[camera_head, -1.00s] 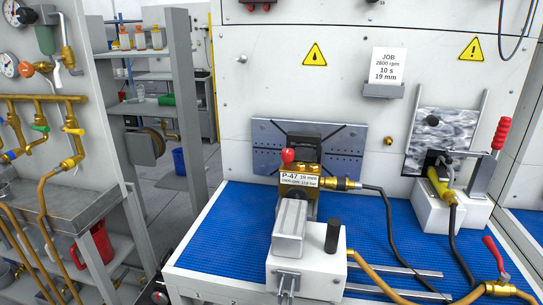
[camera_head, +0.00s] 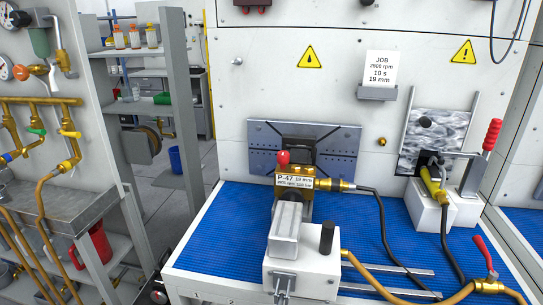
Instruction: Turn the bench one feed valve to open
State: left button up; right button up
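A brass valve (camera_head: 487,286) with a raised red lever (camera_head: 484,254) sits at the front right of the blue-matted bench (camera_head: 225,235). An orange-brown hose joins it from the left, and its lever slants up to the left. More brass valves with small coloured handles sit on the pipe manifold (camera_head: 38,101) on the left wall panel, including a green handle (camera_head: 38,131). I cannot read any label that says which valve is the bench one feed. Neither of my grippers shows in the head view.
A clamp with a red-gripped handle (camera_head: 491,135) stands at the back right. Black hoses cross the right side. A grey shelf rack (camera_head: 184,90) stands left of the bench.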

aim_at(477, 240)
jog(key=z, duration=1.55)
